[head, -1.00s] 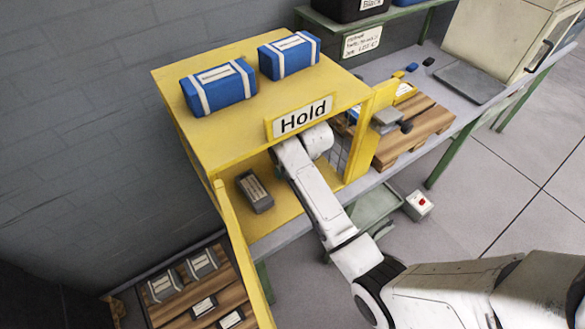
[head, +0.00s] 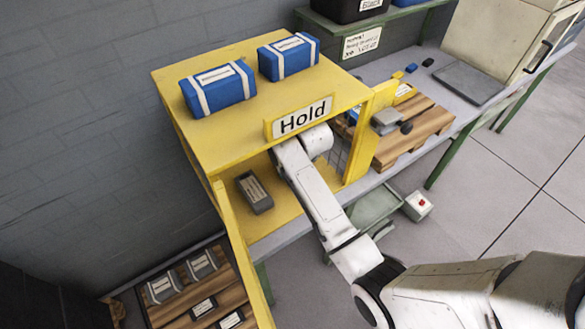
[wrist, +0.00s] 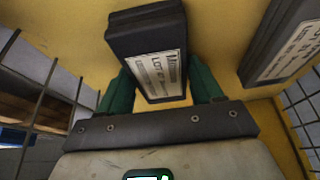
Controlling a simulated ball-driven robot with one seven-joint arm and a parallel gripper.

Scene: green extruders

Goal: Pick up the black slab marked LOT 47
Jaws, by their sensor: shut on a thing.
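In the wrist view, a black slab (wrist: 150,38) with a white label sits between the green fingers of my gripper (wrist: 161,85). The gripper is shut on it, one finger on each side. The label shows "LOT" and a number that looks like 47, partly blurred. A second dark slab (wrist: 280,45), also labelled LOT, lies to the right, apart from the gripper. In the head view a dark slab (head: 254,191) lies on the yellow floor of the Hold cabinet. My gripper and the held slab are hidden there under the cabinet top.
The yellow Hold cabinet (head: 205,140) has a low roof, side posts and wire mesh (wrist: 40,100) close around my arm. Two blue cases (head: 218,88) stand on its roof. A wooden pallet (head: 428,118) with small items is right; another pallet with several slabs (head: 203,264) is lower left.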

